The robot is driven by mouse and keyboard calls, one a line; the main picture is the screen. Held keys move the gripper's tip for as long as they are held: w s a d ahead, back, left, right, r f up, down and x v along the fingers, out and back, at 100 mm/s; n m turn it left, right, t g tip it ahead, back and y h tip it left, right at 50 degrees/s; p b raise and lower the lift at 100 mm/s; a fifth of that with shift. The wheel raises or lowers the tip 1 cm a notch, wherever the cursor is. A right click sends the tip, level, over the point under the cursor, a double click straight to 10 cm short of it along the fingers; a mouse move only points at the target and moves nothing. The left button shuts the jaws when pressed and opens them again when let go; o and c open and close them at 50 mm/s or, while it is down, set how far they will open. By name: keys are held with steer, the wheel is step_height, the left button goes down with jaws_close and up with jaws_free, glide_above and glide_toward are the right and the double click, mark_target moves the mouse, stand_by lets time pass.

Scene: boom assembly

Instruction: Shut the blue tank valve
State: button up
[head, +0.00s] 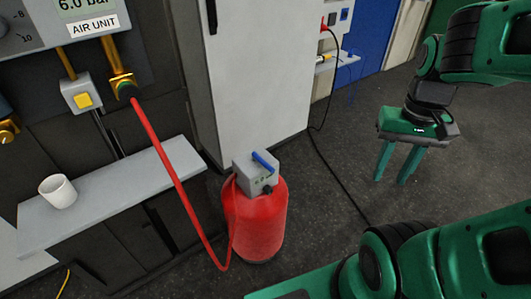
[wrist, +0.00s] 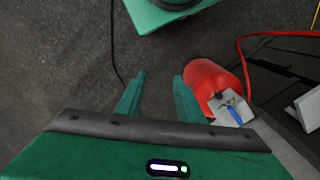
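A red tank (head: 258,218) stands upright on the floor, with a grey valve block (head: 252,177) on top. The blue valve handle (head: 265,162) lies across the top of the block. In the wrist view the tank (wrist: 207,77) and the blue handle (wrist: 234,113) show right of the fingers. My green gripper (head: 393,165) is to the right of the tank in the head view, apart from it. Its two fingers (wrist: 158,98) point down, spread apart, with nothing between them.
A red hose (head: 170,170) runs from the air unit (head: 92,27) to the tank. A grey shelf (head: 115,190) with a white cup (head: 58,191) is at left. A white cabinet (head: 250,80) stands behind the tank. A black cable (head: 335,175) crosses the floor. Floor between tank and gripper is otherwise clear.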

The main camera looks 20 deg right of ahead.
steer(key=shift+w+a, duration=0.1)
steer(key=shift+w, duration=0.4)
steer(key=n+y, duration=0.2)
steer(key=n, duration=0.8)
glide_above(270, 166)
steer(key=d, duration=0.2)
step_height(270, 166, down, 12)
steer(key=f, duration=0.3)
steer(key=a+f, duration=0.1)
steer(key=f, duration=0.5)
steer(key=shift+w+a+f, duration=0.15)
steer(key=shift+a+f, duration=0.05)
steer(key=shift+a, duration=0.1)
steer(key=shift+c, duration=0.7)
jaws_close()
